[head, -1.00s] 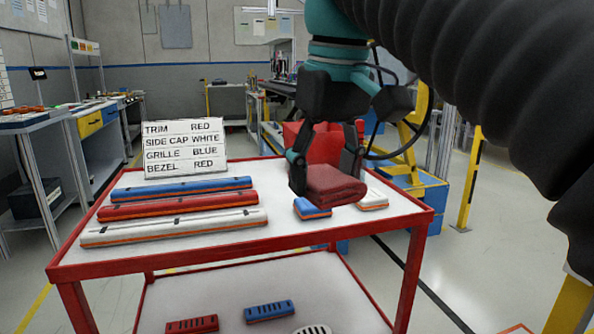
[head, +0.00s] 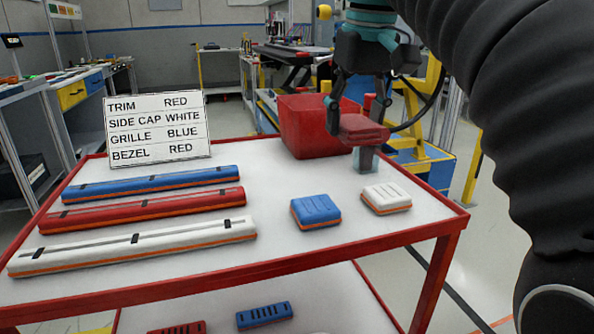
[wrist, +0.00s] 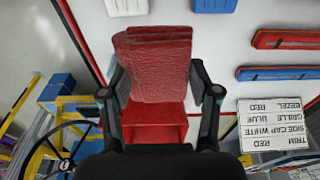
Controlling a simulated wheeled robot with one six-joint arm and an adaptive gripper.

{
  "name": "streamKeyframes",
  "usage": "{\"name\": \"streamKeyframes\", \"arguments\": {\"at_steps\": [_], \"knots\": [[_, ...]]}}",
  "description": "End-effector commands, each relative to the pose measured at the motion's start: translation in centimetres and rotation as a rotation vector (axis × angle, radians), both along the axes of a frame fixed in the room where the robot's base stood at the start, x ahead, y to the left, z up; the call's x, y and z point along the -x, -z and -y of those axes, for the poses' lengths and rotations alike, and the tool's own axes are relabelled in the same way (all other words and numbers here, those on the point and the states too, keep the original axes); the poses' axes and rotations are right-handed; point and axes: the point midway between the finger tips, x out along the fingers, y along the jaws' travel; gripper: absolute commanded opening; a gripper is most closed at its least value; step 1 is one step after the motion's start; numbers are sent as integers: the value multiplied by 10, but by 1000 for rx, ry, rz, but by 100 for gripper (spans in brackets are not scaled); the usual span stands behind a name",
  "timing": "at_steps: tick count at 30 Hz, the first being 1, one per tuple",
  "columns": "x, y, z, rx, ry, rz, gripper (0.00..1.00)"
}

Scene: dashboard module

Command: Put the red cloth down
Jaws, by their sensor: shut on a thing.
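The folded red cloth (head: 362,130) is held in my gripper (head: 358,118), above the far right part of the red-rimmed table (head: 276,187). In the wrist view the cloth (wrist: 155,65) sits between the two fingers of my gripper (wrist: 155,88), which touch its sides. In the head view a red bin (head: 310,128) stands behind and left of the cloth. A grey-green block or post (head: 365,160) shows just below the cloth. Whether the cloth touches it, I cannot tell.
A blue cap (head: 316,210) and a white cap (head: 386,198) lie at the front right. Blue (head: 150,184), red (head: 150,208) and white (head: 135,247) long strips lie at left. A sign (head: 157,129) stands at the back left. The table middle is clear.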

Motion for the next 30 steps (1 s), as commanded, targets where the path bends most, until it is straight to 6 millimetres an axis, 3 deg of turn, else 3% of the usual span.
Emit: {"name": "streamKeyframes", "arguments": {"at_steps": [9, 15, 20, 30], "knots": [[-34, 39, -54, 2, -5, -4, 34], [-49, 56, -78, 1, -3, -2, 34], [-54, 63, -85, 0, -1, -1, 34], [-53, 100, -84, 1, -1, -2, 34]]}}
